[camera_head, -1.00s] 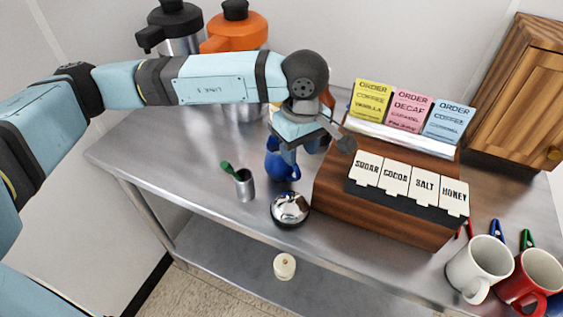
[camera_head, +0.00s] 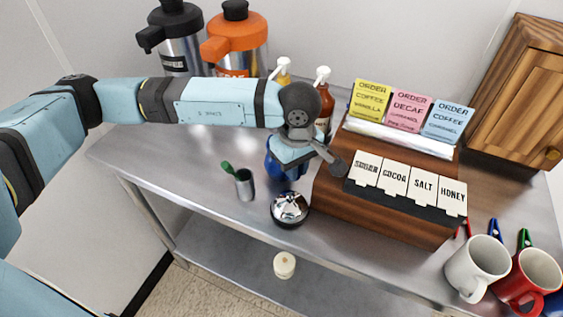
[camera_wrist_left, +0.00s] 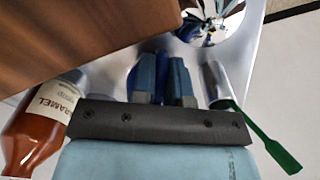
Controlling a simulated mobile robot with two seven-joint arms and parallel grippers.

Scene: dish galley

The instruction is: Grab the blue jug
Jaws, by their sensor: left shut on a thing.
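The blue jug (camera_head: 274,165) stands on the steel counter, left of the wooden order box. In the head view my left gripper (camera_head: 291,166) is over the jug and hides much of it. My right gripper is not in view.
The wooden box (camera_head: 375,210) stands close right of the jug. A metal cup with a green spoon (camera_head: 245,185) and a chrome bell (camera_head: 290,208) are near in front. Syrup bottles (camera_head: 325,98) and two urns (camera_head: 238,45) stand behind. Mugs (camera_head: 478,266) are at the right.

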